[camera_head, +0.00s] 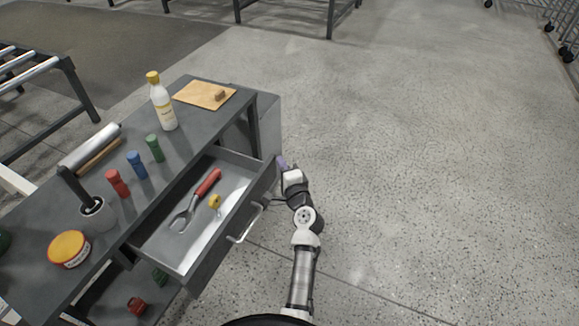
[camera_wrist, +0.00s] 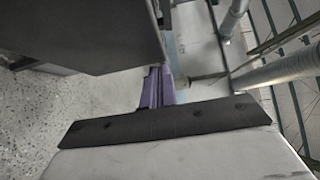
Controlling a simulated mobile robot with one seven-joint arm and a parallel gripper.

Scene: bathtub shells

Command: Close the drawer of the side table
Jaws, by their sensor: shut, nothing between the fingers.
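The grey side table (camera_head: 205,97) stands at the left in the head view. Its drawer (camera_head: 222,245) is pulled out toward the right, with a bar handle (camera_head: 246,224) on its front. Inside it lie a red-handled tool (camera_head: 205,186) and a small yellow thing (camera_head: 214,201). My gripper (camera_head: 282,163) is shut and empty, at the far end of the drawer front. In the wrist view, the purple fingers (camera_wrist: 157,88) are together, close to a dark grey panel (camera_wrist: 85,32). I cannot tell whether they touch it.
On the tabletop stand a yellow-capped bottle (camera_head: 163,107), green (camera_head: 154,149), blue (camera_head: 137,165) and red (camera_head: 118,184) pieces, a yellow-lidded tub (camera_head: 69,248), a roll (camera_head: 90,147) and a board (camera_head: 205,95). The floor (camera_head: 430,150) to the right is clear.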

